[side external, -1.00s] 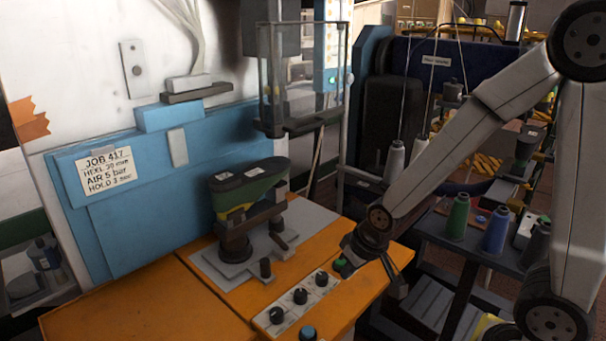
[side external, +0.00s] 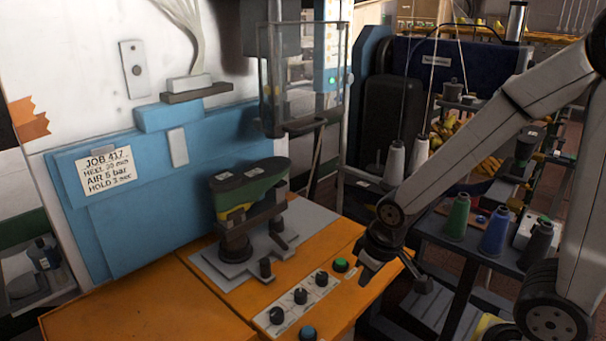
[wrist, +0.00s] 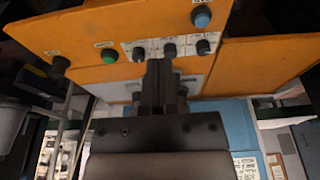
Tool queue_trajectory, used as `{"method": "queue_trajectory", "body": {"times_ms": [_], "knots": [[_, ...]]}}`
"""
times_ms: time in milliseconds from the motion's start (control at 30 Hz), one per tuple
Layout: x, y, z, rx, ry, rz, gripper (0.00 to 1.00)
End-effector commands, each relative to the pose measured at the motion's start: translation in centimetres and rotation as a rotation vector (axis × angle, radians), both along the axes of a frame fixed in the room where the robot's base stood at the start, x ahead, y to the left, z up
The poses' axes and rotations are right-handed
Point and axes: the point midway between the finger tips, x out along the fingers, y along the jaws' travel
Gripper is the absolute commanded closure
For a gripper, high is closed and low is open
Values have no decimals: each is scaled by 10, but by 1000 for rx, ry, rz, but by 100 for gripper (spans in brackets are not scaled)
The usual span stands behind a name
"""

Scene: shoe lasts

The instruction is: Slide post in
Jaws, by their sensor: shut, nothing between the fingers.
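A dark green and yellow shoe last (side external: 250,188) lies across a fixture on a grey plate (side external: 207,264). Under its left end stands a thick dark post (side external: 236,244), partly covered by the last and a crossbar. A short dark peg (side external: 265,268) stands at the plate's front. I cannot tell which part the task calls the post. My gripper (side external: 368,272) is shut and empty, apart from the fixture, to its right near the orange table's right edge. In the wrist view my shut gripper (wrist: 158,66) points toward the knob panel.
On the orange table (side external: 140,310) are a white panel with several black knobs (side external: 300,296), a green button (side external: 341,265) and a blue button (side external: 308,333). A clear guard (side external: 303,80) hangs above the fixture. A dark side shelf (side external: 465,252) with thread spools stands at the right.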

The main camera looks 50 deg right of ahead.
Motion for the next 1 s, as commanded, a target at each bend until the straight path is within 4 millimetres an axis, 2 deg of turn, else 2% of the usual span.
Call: {"method": "queue_trajectory", "body": {"times_ms": [433, 467, 500, 667, 700, 867, 1000], "knots": [[0, 0, 0, 0, 0, 0, 100], [0, 0, 0, 0, 0, 0, 94], [0, 0, 0, 0, 0, 0, 81], [6, 0, 1, 0, 3, 0, 30], [10, 0, 1, 0, 5, 0, 25], [33, 1, 2, 1, 20, 0, 25], [64, 3, 2, 2, 44, 0, 25]]}}
